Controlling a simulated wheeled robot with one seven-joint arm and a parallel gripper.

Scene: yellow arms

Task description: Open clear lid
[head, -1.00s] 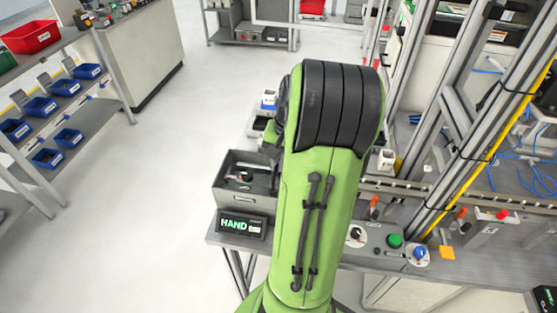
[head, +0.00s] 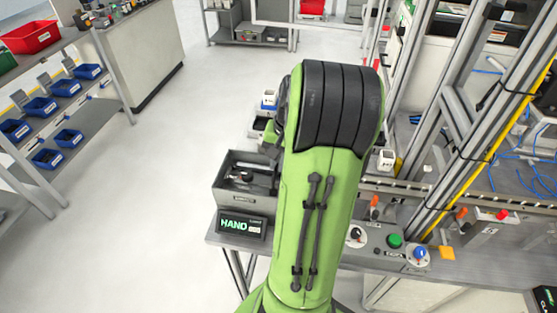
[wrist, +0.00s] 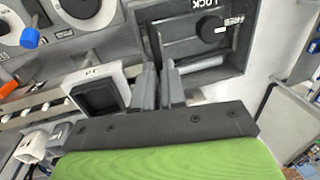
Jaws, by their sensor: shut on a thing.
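In the wrist view my gripper (wrist: 160,68) is at the near edge of a dark grey panel (wrist: 222,62) with a black round knob (wrist: 212,29) marked LOCK and FREE. The two grey fingers are close together, shut on a thin part that looks like the edge of the clear lid; the fingers mostly hide it. The lid's see-through surface is hard to tell from the panel.
A white-framed dark device (wrist: 97,95) stands close left of the fingers. A green button (head: 395,240) and blue knob (head: 420,251) are on the right.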

